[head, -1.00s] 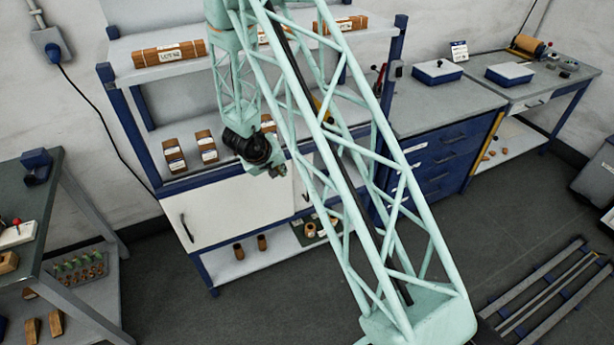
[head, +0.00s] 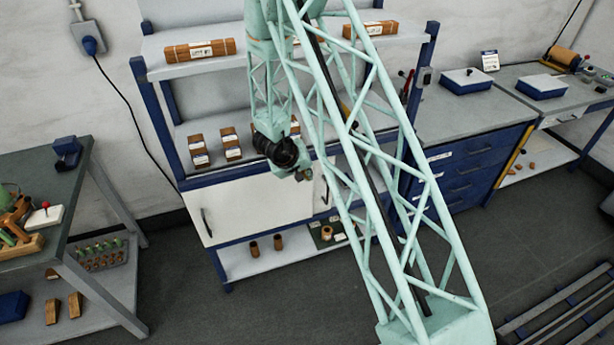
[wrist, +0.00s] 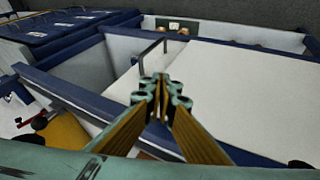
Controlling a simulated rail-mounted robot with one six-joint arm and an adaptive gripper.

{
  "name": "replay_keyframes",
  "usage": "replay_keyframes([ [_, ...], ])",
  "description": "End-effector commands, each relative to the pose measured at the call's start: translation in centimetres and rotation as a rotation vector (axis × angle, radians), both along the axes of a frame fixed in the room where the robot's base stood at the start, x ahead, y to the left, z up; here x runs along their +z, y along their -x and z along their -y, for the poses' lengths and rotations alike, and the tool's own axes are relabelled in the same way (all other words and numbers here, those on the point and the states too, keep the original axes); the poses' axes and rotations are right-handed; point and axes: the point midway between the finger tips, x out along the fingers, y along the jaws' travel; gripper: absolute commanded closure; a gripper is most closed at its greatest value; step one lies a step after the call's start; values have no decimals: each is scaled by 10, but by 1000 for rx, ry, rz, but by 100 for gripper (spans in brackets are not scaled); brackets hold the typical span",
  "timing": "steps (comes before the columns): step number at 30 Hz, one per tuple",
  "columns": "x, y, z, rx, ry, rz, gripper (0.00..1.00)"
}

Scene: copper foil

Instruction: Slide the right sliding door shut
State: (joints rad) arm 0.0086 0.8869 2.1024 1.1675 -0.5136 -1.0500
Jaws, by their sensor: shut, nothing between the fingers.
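The cabinet has two white sliding doors under its shelf. The left door (head: 255,210) has a dark handle at its left edge. The right door's handle (head: 325,190) shows beside my arm, which hides much of the right door and the cabinet's right part. My gripper (head: 300,176) is in front of the doors, left of that handle. In the wrist view my gripper (wrist: 163,82) is shut and empty. The handle bar (wrist: 152,56) appears just beyond the fingertips; I cannot tell whether they touch. A broad white door surface (wrist: 220,100) lies to its right.
The bottom shelf holds brown rolls (head: 278,242). Small boxes (head: 231,143) stand on the shelf above the doors. A blue drawer unit (head: 468,170) stands to the right, a workbench (head: 40,195) to the left. The floor (head: 185,290) before the cabinet is clear at left.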

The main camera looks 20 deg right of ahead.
Motion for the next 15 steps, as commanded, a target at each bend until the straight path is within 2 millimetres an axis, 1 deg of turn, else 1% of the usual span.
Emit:
replay_keyframes([
  [1,-6,-1,3,0,0,-1,100],
  [15,-50,-19,27,0,0,0,100],
])
